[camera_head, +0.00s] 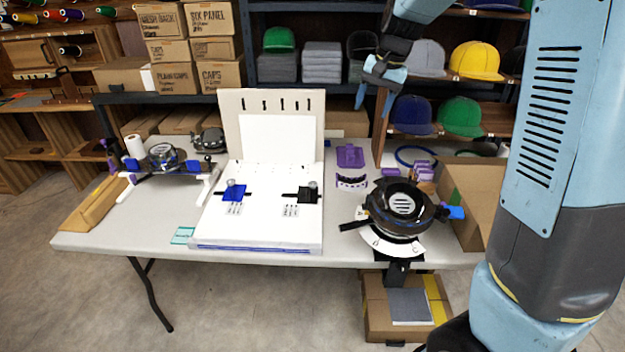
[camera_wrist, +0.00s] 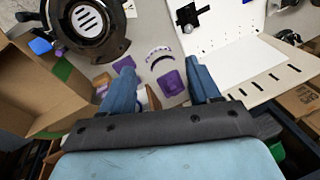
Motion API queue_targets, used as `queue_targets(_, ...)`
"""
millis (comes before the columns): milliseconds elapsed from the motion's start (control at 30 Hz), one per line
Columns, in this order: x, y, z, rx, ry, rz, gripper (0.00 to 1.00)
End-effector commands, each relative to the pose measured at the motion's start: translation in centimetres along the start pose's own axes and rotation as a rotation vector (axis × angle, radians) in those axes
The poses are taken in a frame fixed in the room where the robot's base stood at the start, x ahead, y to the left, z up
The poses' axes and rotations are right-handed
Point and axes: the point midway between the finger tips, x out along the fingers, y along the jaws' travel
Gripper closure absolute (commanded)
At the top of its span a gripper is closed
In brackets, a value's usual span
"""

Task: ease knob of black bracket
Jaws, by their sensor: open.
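The black bracket (camera_head: 308,195) sits on the right side of the flat white board (camera_head: 270,220), with a small grey knob (camera_head: 313,184) at its top edge. The bracket also shows near the top of the wrist view (camera_wrist: 187,14), upside down. A blue bracket (camera_head: 234,192) with its own grey knob sits to its left on the same board. My gripper (camera_head: 383,78) is raised behind the table, up and to the right of the black bracket. In the wrist view its two blue fingers (camera_wrist: 158,68) are apart with nothing held between them.
An upright slotted panel (camera_head: 231,118) stands at the board's back. A round black cap fixture (camera_head: 402,207) stands to the right, with purple parts (camera_head: 350,156) behind it. An open cardboard box (camera_head: 473,205) is at the table's right end. Shelves with caps stand behind.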

Motion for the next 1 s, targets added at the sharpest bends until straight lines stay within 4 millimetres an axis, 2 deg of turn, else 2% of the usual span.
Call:
queue_targets(33, 1.5, -0.9, -0.9, 0.007, -0.014, 0.012, 0.38)
queue_targets(300, 8.7, -5.1, -5.0, 0.054, -0.054, 0.07, 0.38)
queue_targets(500, 14.7, -8.2, -7.2, 0.075, -0.069, 0.125, 0.38)
queue_targets(700, 20.6, -11.1, -8.3, 0.083, -0.072, 0.181, 0.38)
queue_targets(833, 23.2, -12.3, -8.7, 0.084, -0.07, 0.207, 0.38)
queue_targets(1000, 24.9, -13.1, -8.8, 0.083, -0.067, 0.222, 0.38)
